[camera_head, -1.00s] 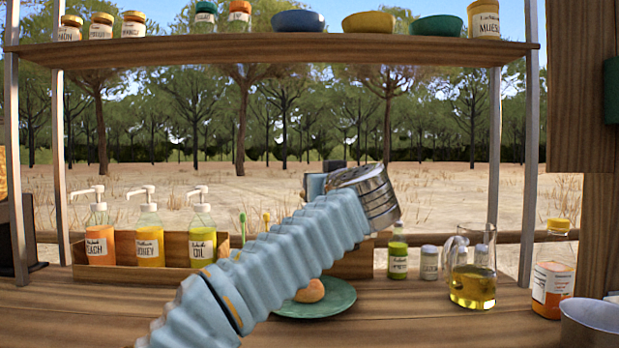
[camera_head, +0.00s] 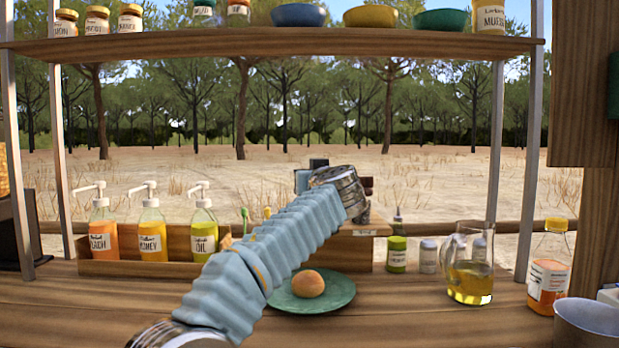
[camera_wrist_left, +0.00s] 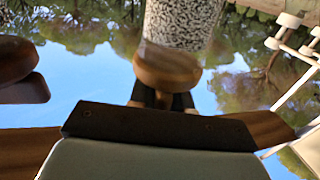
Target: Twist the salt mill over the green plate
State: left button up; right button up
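The green plate (camera_head: 338,300) lies on the wooden counter with a round bun (camera_head: 308,284) on it. My left arm crosses the head view from lower left, and its wrist is above and behind the plate. The left gripper (camera_wrist_left: 163,99) shows in the left wrist view, its dark fingers at the wooden end of a speckled mill, the salt mill (camera_wrist_left: 182,22). It appears shut on that wooden end. In the head view my wrist hides most of the gripper and mill. My right gripper is in neither view.
A wooden box with pump bottles (camera_head: 152,236) stands left of the plate. An overhead shelf (camera_head: 270,48) holds bowls and jars. The front counter is mostly clear.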

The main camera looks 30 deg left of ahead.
pick_arm(q)
grip_shut()
jog(key=shift+f+m+t+h+b, duration=0.25)
jog(key=shift+m+t+h+b, duration=0.5)
jog(key=shift+h+b, duration=0.25)
jog(key=shift+r+m+t+h, duration=0.15)
jog(key=shift+m+t+h, duration=0.45)
jog(key=shift+h, duration=0.2)
jog(key=shift+w+d+r+m+t+h, duration=0.15)
jog(key=shift+m+t+h, duration=0.2)
jog(key=shift+m+h, duration=0.3)
jog(key=shift+w+d+m+t+h, duration=0.15)
jog(key=shift+m+t+h, duration=0.2)
jog(key=shift+h, duration=0.4)
jog(key=shift+s, duration=0.1)
jog(key=shift+o, duration=2.3)
grip_release()
